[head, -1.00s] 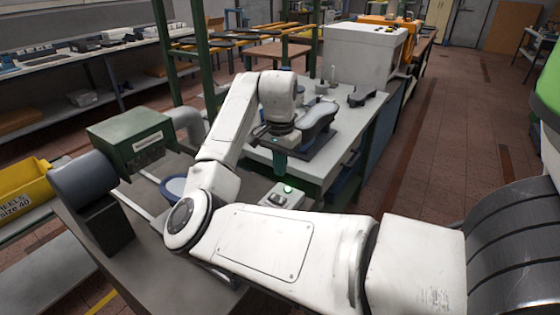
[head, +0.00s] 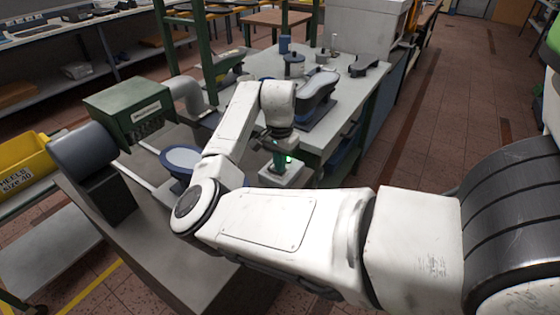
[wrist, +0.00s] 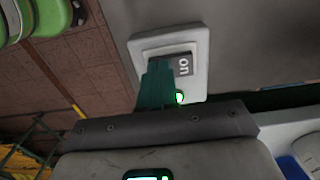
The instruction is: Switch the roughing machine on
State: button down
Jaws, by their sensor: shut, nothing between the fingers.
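The roughing machine (head: 130,112) is a green housing with a small label and a dark grey cylinder, on a grey bench at the left in the head view. A pale switch box (head: 290,177) sits on the bench's near right corner. In the wrist view the switch plate (wrist: 200,65) holds a dark rocker (wrist: 184,64) marked "on", and a small green lamp (wrist: 180,98) glows beside it. My gripper (wrist: 157,66) is shut and empty, its green fingertips over the rocker next to the word. I cannot tell whether they press it. The fingers hide part of the rocker.
A dark shoe last on a stand (head: 318,98) stands on the white-topped table behind the switch. A blue-rimmed round dish (head: 182,160) lies left of my arm. A yellow bin (head: 22,160) is at far left. The floor on the right is clear.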

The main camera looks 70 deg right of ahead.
aim_at(284, 172)
jog(key=shift+f, duration=0.15)
dwell(0.3)
jog(key=shift+w+d+r+p, duration=0.15)
jog(key=shift+w+r+p, duration=0.15)
jog(key=shift+w, duration=0.4)
jog(key=shift+r+p, duration=0.45)
jog(key=shift+p, duration=0.1)
notch_tip(284, 172, up, 13)
jog(key=s+p, duration=0.2)
jog(key=shift+s+a, duration=0.3)
jog(key=shift+f, duration=0.2)
